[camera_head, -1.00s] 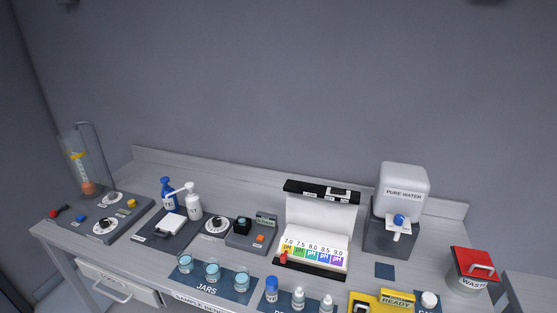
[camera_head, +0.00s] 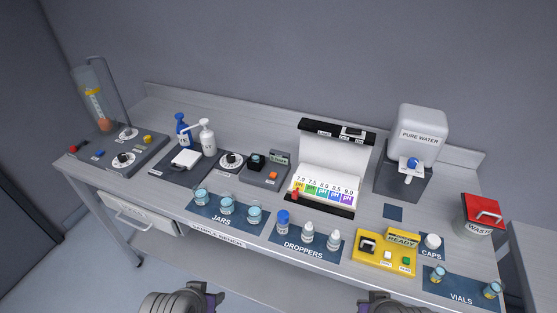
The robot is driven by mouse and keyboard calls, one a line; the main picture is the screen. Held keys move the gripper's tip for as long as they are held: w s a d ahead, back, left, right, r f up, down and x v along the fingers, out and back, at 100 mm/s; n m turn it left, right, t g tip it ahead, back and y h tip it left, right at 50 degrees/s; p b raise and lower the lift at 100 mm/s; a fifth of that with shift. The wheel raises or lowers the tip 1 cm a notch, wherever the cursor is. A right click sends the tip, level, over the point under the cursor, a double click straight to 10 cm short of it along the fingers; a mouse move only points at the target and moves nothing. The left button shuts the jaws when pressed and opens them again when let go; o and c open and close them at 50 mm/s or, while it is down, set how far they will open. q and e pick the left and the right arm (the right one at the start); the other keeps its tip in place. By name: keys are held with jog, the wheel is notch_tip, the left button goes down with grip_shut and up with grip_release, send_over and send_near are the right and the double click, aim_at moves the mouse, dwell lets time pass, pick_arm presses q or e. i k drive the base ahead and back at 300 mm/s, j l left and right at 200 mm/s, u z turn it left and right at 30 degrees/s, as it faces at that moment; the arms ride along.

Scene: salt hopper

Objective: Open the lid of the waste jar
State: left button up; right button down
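The waste jar (camera_head: 474,222) stands at the right end of the bench, a pale container marked WASTE. Its red lid (camera_head: 483,209) with a white handle lies over the top and looks closed. My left gripper (camera_head: 215,300) shows only in part at the bottom edge, in front of the bench and far from the jar. My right gripper (camera_head: 368,303) shows only in part at the bottom edge, below and left of the jar. The fingertips of both are too cut off to tell their opening.
Vials (camera_head: 438,273) stand on a mat in front of the jar, with caps (camera_head: 432,241) to its left. A yellow device (camera_head: 385,252), droppers (camera_head: 307,232) and jars (camera_head: 227,206) line the front edge. The pure water tank (camera_head: 423,135) stands behind, left of the jar.

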aim_at(486, 207)
jog(key=z, duration=1.55)
